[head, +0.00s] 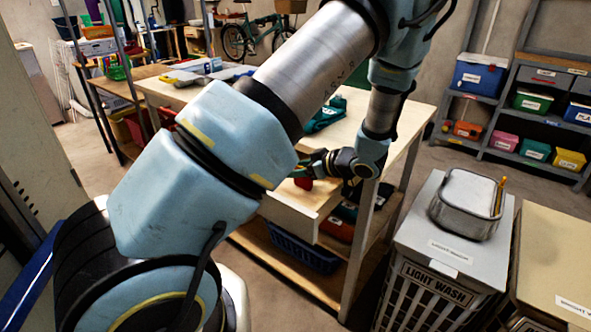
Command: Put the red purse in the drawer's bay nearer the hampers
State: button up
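The pulled-out drawer (290,213) juts from the near side of the wooden work table, its pale front facing me. A small red thing (303,184), which looks like the red purse, shows at the drawer, just below my gripper (308,168). My arm hides much of it and most of the drawer's inside, so I cannot see the divider or which bay it is over. My gripper points left above the drawer. Its fingers are small and dark here, and I cannot tell whether they hold the red thing. The white hamper labelled LIGHT WASH (440,275) stands right of the drawer.
A metal tub (467,205) sits on the hamper's lid, and a tan hamper (555,260) stands beside it. A teal bag (325,114) lies on the table top (400,118). A blue basket (300,250) is on the lower shelf. Floor shows between table and hamper.

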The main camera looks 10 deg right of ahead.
jog(key=shift+s+d+r, duration=0.1)
jog(key=shift+d+r, duration=0.05)
jog(key=shift+r, duration=0.1)
jog(key=v, duration=1.1)
jog(key=shift+s+d+r+b, duration=0.2)
jog(key=shift+b, duration=0.25)
jog(key=shift+s, duration=0.1)
